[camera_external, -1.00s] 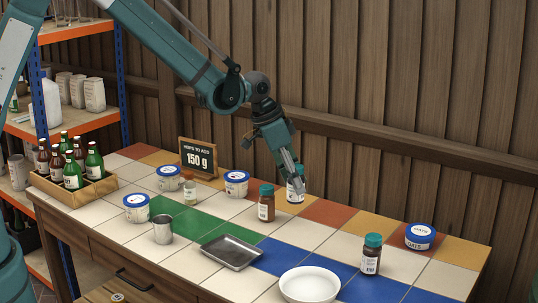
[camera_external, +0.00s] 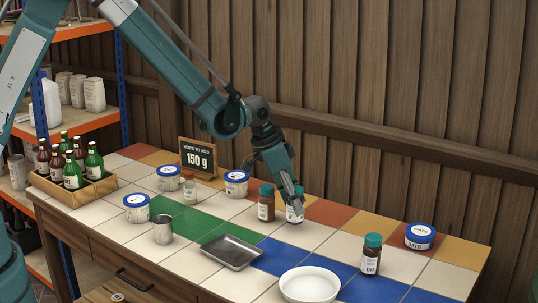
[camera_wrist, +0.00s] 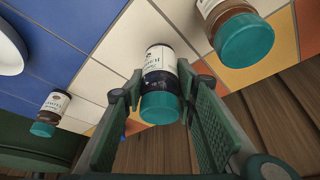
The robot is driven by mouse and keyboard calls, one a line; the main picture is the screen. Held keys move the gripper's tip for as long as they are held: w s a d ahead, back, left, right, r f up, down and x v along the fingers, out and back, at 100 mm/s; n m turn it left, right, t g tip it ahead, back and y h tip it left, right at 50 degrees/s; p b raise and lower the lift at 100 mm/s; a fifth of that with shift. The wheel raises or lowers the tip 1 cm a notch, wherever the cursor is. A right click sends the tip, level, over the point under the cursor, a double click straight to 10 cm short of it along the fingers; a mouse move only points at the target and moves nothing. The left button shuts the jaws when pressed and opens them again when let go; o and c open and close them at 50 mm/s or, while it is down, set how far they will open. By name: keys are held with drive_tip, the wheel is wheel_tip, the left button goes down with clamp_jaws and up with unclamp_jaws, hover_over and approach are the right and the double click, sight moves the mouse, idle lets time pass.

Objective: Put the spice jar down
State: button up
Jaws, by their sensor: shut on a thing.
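My gripper (camera_external: 297,200) is shut on a spice jar (camera_external: 292,216) with a white label, dark contents and a teal cap. In the wrist view the jar (camera_wrist: 160,62) sits between the two fingers, its teal cap towards me. The jar is upright, low over the tiled counter or on it; I cannot tell whether its base touches. My fingers hide part of it in the outside view. A similar brown jar with a teal cap (camera_external: 266,206) stands close to its left, apart from my gripper; it also shows in the wrist view (camera_wrist: 240,38).
Another teal-capped jar (camera_external: 370,258) stands to the front right, beside a white bowl (camera_external: 310,286). A metal tray (camera_external: 231,252) lies in front. An oats tub (camera_external: 420,236) is at the right. A sign (camera_external: 198,158) stands at the back. Tiles right of the held jar are clear.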

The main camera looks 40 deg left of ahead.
drive_tip(key=shift+f, duration=1.05)
drive_tip(key=shift+f, duration=0.2)
drive_tip(key=o, duration=0.9)
drive_tip(key=shift+o, duration=0.2)
drive_tip(key=shift+r, duration=0.15)
drive_tip(key=p+v, duration=0.1)
drive_tip(key=v, duration=1.1)
drive_tip(key=shift+p, duration=0.3)
